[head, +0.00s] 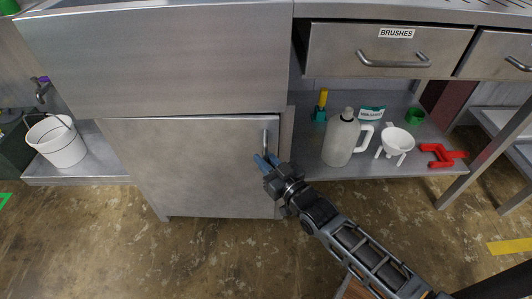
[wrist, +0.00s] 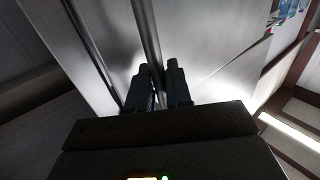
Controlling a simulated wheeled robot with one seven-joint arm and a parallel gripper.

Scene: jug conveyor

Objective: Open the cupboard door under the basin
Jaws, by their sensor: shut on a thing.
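The cupboard door (head: 195,165) is a grey metal panel under the basin (head: 160,60). It looks shut or nearly shut; a thin dark gap runs along its top edge. Its vertical bar handle (head: 265,140) is near the door's right edge. My gripper (head: 266,161) is at the lower part of this handle, with its blue fingertips on it. In the wrist view the handle (wrist: 147,40) runs down between the two dark fingers (wrist: 158,85), which are closed around it. The handle's lower end is hidden by the gripper.
To the right, a low shelf (head: 365,165) holds a white jug (head: 341,140), a white funnel (head: 397,141) and a red clamp-like object (head: 441,155). Above is a drawer labelled BRUSHES (head: 350,45). A white bucket (head: 56,143) stands at left. The floor before the door is clear.

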